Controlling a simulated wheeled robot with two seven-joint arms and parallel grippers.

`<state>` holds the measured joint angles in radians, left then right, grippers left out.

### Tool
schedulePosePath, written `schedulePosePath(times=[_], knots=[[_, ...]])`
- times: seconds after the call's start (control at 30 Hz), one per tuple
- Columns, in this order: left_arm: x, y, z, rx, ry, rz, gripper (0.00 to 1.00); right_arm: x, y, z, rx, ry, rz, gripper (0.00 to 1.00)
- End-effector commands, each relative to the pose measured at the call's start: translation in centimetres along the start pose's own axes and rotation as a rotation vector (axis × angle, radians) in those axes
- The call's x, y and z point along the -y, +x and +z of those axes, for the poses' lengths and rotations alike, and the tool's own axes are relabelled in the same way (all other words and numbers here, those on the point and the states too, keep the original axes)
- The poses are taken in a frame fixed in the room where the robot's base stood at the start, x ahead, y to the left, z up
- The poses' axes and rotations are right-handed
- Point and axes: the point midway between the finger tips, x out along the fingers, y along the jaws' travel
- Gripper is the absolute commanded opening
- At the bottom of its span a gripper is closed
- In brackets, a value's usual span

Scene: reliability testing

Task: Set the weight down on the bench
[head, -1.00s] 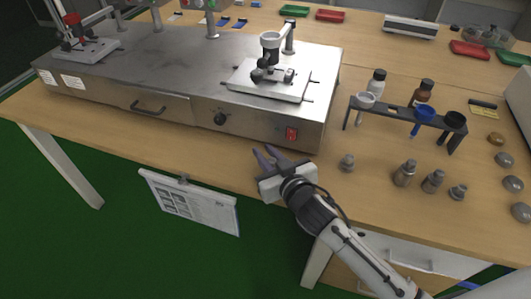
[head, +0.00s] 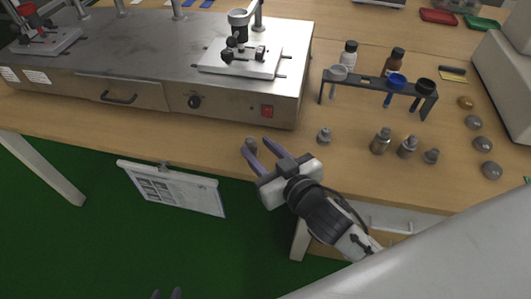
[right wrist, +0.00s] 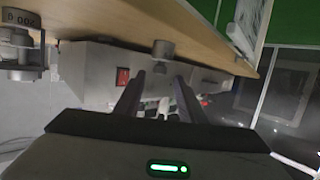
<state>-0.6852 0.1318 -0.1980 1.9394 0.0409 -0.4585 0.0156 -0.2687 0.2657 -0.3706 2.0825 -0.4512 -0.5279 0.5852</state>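A small grey metal weight (head: 251,145) stands upright on the wooden bench (head: 180,140) near its front edge, in front of the steel box. My right gripper (head: 256,148) is open, its two dark fingers pointing at the weight. In the right wrist view the weight (right wrist: 163,50) appears upside down, just beyond and between the parted fingertips (right wrist: 160,78); no finger clearly touches it. My left gripper (head: 166,294) shows only as two separated dark fingertips at the bottom edge of the head view.
Several other weights (head: 381,141) stand to the right, below a rack (head: 375,88) with bottles behind it. A steel box (head: 240,95) with a red switch fills the back left. A clipboard (head: 172,188) hangs at the front edge. My pale arm link covers the lower right.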

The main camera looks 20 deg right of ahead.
Motion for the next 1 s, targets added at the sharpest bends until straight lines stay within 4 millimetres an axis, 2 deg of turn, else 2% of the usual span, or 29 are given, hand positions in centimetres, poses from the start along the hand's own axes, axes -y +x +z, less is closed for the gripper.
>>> schedulePosePath(times=[0.1, 0.23, 1.0], knots=[[0.0, 0.0, 0.1, 0.001, 0.000, 0.000, 0.31, 0.0, -1.7, 0.1, 0.001, 0.001, 0.000, 0.36], [0.0, 0.0, 0.1, 0.002, 0.000, 0.000, 0.31, 0.0, -2.5, 0.0, 0.000, 0.000, 0.001, 0.36], [-0.1, 0.0, 0.2, 0.005, 0.001, 0.001, 0.31, 0.0, -2.7, 0.0, -0.001, -0.001, 0.001, 0.36]])
